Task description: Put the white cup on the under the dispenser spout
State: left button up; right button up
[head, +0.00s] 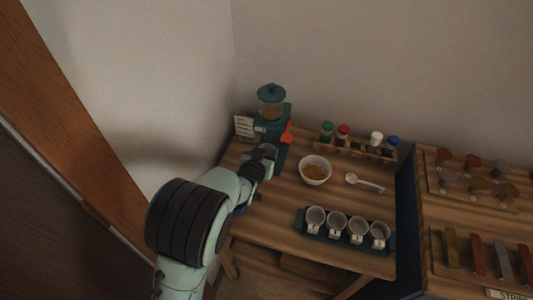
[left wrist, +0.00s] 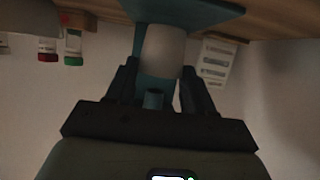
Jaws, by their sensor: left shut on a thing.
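The teal dispenser (head: 270,103) with a clear hopper and an orange-red lever stands at the back left of the wooden table. My left gripper (head: 266,154) is right in front of it, low at its base. In the left wrist view, which is upside down, my left gripper (left wrist: 158,72) is shut on the white cup (left wrist: 166,48), which is between the fingers. The dispenser's teal base (left wrist: 190,12) shows close to the cup. I cannot tell whether the cup touches the base. In the head view my gripper largely hides the cup. My right gripper is not in view.
A bowl of yellowish food (head: 315,181) and a white spoon (head: 364,183) lie right of my gripper. A dark tray (head: 312,238) holds several cups at the front. A rack (head: 352,148) of capped bottles stands at the back. A printed card (head: 243,126) stands left of the dispenser.

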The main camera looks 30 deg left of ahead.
pick_arm(q)
jog(key=shift+f+b+x, duration=0.2)
jog(key=shift+b+x, duration=0.2)
jog(key=shift+x, duration=0.65)
jog(key=shift+s, duration=0.15)
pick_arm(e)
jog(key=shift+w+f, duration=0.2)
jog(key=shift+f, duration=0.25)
pick_arm(q)
jog(key=shift+f, duration=0.1)
jog(key=shift+f, duration=0.15)
jog(key=o, duration=1.1)
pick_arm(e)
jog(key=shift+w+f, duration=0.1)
pick_arm(q)
jog(key=shift+s+r, duration=0.15)
jog(key=shift+r, duration=0.2)
jog(key=shift+p+v, duration=3.05)
jog(key=shift+v, duration=2.75)
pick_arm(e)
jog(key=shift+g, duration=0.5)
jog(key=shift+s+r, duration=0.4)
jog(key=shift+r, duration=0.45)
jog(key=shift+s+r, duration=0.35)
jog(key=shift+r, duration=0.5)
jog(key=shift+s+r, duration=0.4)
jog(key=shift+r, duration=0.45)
